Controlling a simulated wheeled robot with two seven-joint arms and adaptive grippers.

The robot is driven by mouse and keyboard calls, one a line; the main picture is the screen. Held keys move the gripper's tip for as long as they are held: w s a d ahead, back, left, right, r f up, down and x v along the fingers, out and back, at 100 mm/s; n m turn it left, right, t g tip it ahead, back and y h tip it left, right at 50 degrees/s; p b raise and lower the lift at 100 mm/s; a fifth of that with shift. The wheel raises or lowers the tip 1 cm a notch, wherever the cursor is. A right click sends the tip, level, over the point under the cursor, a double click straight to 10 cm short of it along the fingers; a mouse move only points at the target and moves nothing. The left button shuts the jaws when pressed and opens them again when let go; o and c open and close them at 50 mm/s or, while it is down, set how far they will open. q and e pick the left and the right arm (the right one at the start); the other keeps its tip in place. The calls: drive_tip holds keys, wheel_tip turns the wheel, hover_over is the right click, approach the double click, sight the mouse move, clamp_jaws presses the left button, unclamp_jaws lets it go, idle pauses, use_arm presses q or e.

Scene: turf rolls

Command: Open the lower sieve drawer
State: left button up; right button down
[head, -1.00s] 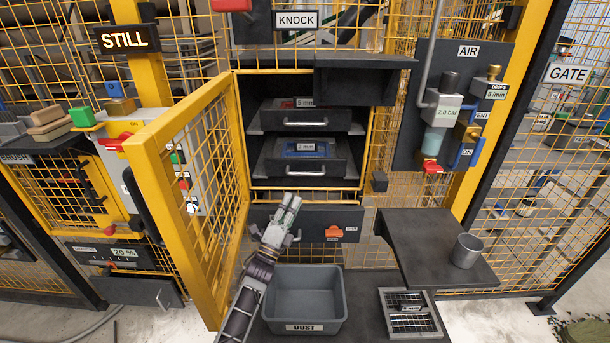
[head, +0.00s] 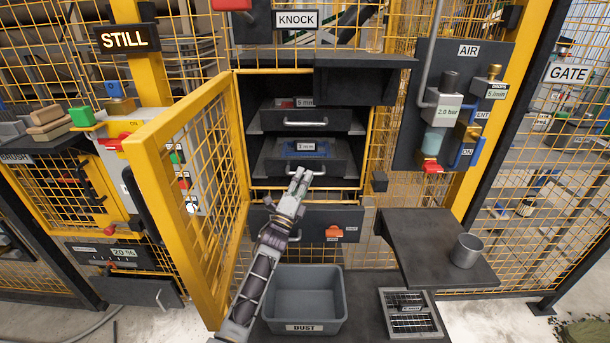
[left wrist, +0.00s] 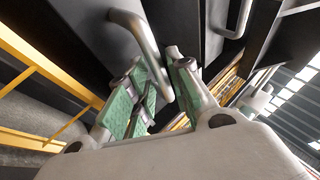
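The lower sieve drawer (head: 338,164) is a dark box with a blue sieve inside, a small white label and a metal bar handle (head: 320,172) on its front. It sits in the cabinet below the upper sieve drawer (head: 335,119). My left gripper (head: 299,173) is at the left part of the lower handle. In the left wrist view its green-padded fingers (left wrist: 165,78) are apart, with the handle bar (left wrist: 142,42) reaching into the gap between them. I cannot tell whether they touch it. My right gripper is not in view.
The yellow mesh door (head: 190,200) stands open on the left. Below are a dark panel with an orange knob (head: 334,231) and a grey dust bin (head: 304,295). A dark shelf with a metal cup (head: 466,251) juts out on the right.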

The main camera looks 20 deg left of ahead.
use_arm(q)
drive_tip(key=shift+x, duration=0.9)
drive_tip(key=shift+c, duration=0.3)
clamp_jaws()
